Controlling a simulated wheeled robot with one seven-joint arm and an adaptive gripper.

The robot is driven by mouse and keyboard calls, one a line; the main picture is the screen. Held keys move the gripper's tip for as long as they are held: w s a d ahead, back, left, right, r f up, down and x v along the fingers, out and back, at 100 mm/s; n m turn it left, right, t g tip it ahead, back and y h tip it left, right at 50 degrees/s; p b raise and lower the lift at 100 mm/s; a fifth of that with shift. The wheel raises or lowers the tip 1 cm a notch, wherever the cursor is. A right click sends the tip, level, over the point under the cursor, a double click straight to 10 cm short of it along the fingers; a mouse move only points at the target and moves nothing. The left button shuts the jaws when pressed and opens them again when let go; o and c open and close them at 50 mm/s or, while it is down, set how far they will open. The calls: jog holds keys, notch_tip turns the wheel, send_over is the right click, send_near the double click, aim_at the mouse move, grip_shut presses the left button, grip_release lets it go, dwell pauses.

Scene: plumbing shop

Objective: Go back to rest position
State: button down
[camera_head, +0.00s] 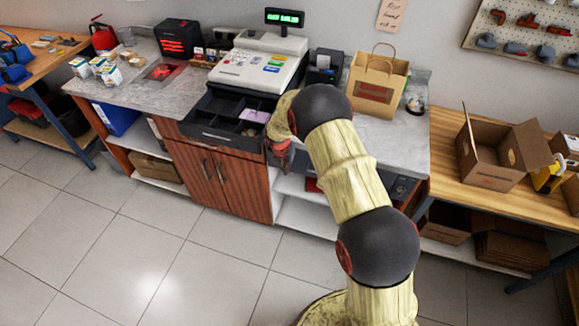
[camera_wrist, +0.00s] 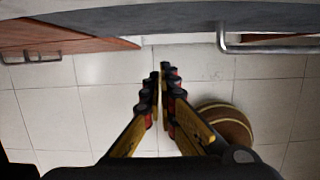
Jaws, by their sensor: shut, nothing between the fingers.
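My gripper (camera_wrist: 161,72) points down at the floor in the wrist view, its two dark fingertips close together with nothing between them. In the head view my gripper (camera_head: 280,160) hangs at the front of the counter, beside the open cash drawer's right corner. My arm reaches from the lower right up to the counter front and partly hides the shelves behind it. The cash drawer (camera_head: 205,131) is pulled out below the cash register (camera_head: 250,73) and holds a purple note and coins.
The counter (camera_head: 140,88) carries a paper bag (camera_head: 378,82), a card terminal and small boxes. An open cardboard box (camera_head: 487,165) stands on the wooden bench at right. A workbench stands at far left. The tiled floor (camera_head: 150,255) in front is clear. A handle (camera_wrist: 262,48) shows near my gripper.

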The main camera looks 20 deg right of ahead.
jog(key=p+v, duration=0.1)
jog(key=v, duration=0.6)
jog(key=shift+a+r, duration=0.2)
jog(key=shift+r, duration=0.1)
jog(key=shift+w, duration=0.1)
